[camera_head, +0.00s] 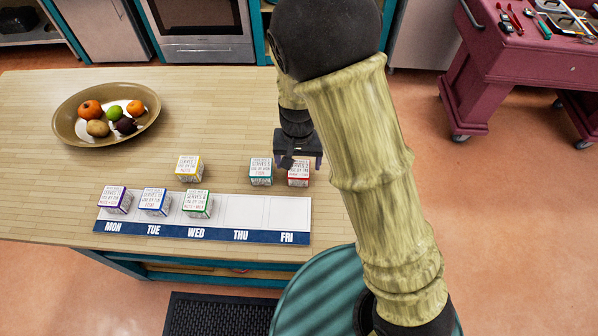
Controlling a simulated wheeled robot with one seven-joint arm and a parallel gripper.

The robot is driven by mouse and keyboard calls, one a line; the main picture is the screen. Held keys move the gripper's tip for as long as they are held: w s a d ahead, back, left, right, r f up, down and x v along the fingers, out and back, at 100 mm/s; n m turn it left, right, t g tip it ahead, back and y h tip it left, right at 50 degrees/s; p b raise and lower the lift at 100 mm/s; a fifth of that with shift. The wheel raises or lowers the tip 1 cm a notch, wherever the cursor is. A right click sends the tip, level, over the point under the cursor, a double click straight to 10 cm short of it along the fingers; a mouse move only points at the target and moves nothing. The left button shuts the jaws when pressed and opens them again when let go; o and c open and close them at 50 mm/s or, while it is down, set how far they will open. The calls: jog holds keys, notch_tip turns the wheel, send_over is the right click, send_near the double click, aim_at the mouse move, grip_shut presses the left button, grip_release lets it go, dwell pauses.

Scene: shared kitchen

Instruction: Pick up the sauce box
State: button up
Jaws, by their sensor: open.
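Several small white boxes with coloured edges stand on the wooden counter; their print is too small to read surely, so I cannot tell which is the sauce box. A yellow-edged box (189,168), a teal-edged box (260,171) and a red-edged box (298,174) stand behind a weekday mat (262,236). A purple-edged box (114,200) is on MON, a blue-edged box (154,202) on TUE and a green-edged box (197,204) on WED. My gripper (301,162) is open, above and close to the red-edged box; whether they touch is unclear.
A brown bowl of fruit (70,125) stands at the back left of the counter (215,110). THU and FRI on the mat are bare. My arm hides the counter's right part. A maroon tool cart (505,75) stands at the right.

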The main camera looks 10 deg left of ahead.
aim_at(299, 168)
jog(key=shift+f+p, duration=0.4)
jog(key=shift+f, duration=2.2)
jog(key=c, duration=1.1)
jog(key=shift+c, duration=0.2)
jog(key=shift+r, duration=0.15)
notch_tip(299, 168, up, 10)
jog(key=shift+f, duration=0.1)
